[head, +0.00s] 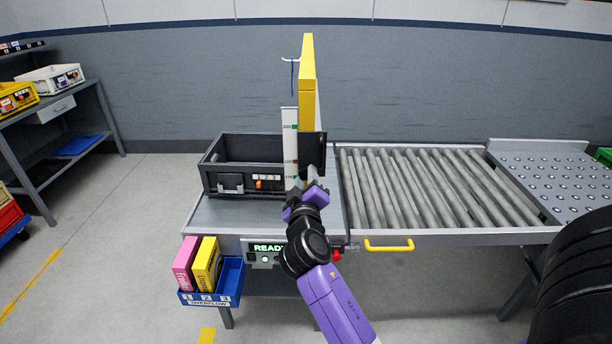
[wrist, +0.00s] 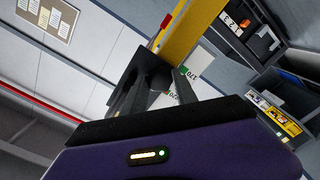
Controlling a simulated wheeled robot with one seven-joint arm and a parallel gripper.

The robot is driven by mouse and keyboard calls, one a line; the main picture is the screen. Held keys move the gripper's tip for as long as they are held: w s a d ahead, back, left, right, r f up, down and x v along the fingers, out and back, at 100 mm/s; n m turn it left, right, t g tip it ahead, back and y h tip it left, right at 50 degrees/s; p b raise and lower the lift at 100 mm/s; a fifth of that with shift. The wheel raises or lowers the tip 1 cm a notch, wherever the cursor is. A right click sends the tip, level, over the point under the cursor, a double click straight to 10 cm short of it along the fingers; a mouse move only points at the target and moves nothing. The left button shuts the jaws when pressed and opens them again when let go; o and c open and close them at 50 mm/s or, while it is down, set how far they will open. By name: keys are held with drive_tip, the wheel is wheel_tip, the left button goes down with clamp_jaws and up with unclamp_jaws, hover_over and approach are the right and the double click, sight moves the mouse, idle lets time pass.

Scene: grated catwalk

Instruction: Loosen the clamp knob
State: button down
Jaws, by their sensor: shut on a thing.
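A yellow upright post (head: 307,80) stands on the grey bench and carries a black clamp block (head: 313,150). A white scale strip (head: 290,140) with small marks runs beside it. My gripper (head: 304,188) reaches up to the lower front of the clamp block. In the wrist view the post (wrist: 188,32) runs diagonally, and my gripper (wrist: 155,82) has its dark fingers around a dark part below it, the clamp knob (wrist: 152,70). My gripper is shut on this knob. The knob is mostly hidden behind my gripper in the head view, and its turn angle cannot be told.
A dark open crate (head: 245,165) stands left of the post. A roller conveyor (head: 430,190) lies to the right. A lit READY panel (head: 268,250), a red button (head: 336,255) and a blue overflow bin (head: 225,285) with boxes are at the bench front.

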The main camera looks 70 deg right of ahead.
drive_tip(key=n+p, duration=0.2)
drive_tip(key=n, duration=0.2)
drive_tip(key=shift+n, duration=0.3)
drive_tip(key=shift+n+p, duration=1.1)
drive_tip(key=shift+n, duration=0.8)
drive_tip(key=c, duration=1)
unclamp_jaws()
drive_tip(key=shift+o, duration=0.2)
drive_tip(key=shift+a, duration=0.1)
drive_tip(key=b+v, duration=0.2)
drive_tip(key=v, duration=0.5)
drive_tip(key=shift+s+a, duration=0.15)
drive_tip(key=shift+a, duration=0.15)
